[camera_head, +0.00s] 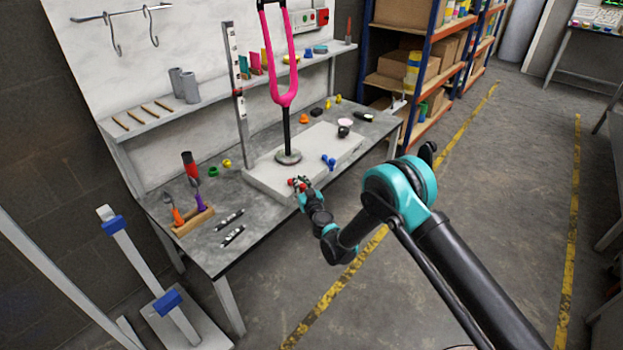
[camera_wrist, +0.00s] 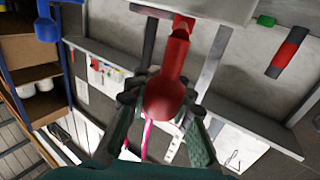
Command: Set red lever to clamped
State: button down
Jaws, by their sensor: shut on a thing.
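The red lever (camera_head: 292,182) is at the front edge of the pale fixture plate (camera_head: 268,183) on the workbench. In the wrist view the red lever (camera_wrist: 178,50) shows close up, with its rounded end between my fingers. My gripper (camera_head: 300,186) reaches in from the right and is shut on the lever; it also shows in the wrist view (camera_wrist: 164,98). The fingers hide part of the lever in the head view. Its set position cannot be told. A blue lever (camera_head: 329,162) sits to the right on the plate.
A pink fork (camera_head: 285,85) stands upright on a black post behind the levers. A tall ruled column (camera_head: 238,95) rises to its left. A tool holder (camera_head: 194,220) and two pens lie at the bench's left. The floor in front is clear.

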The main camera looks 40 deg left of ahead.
jog(key=shift+s+a+m+t+h, duration=0.15)
jog(key=shift+s+m+t+h, duration=0.25)
jog(key=shift+m+t+h, duration=0.45)
jog(key=shift+s+a+m+t+h, duration=0.1)
jog(key=shift+s+m+t+h, duration=0.45)
jog(key=shift+t, duration=0.6)
jog(key=shift+a, duration=0.1)
jog(key=c, duration=1.3)
grip_release()
jog(key=shift+c, duration=0.2)
jog(key=v, duration=1.2)
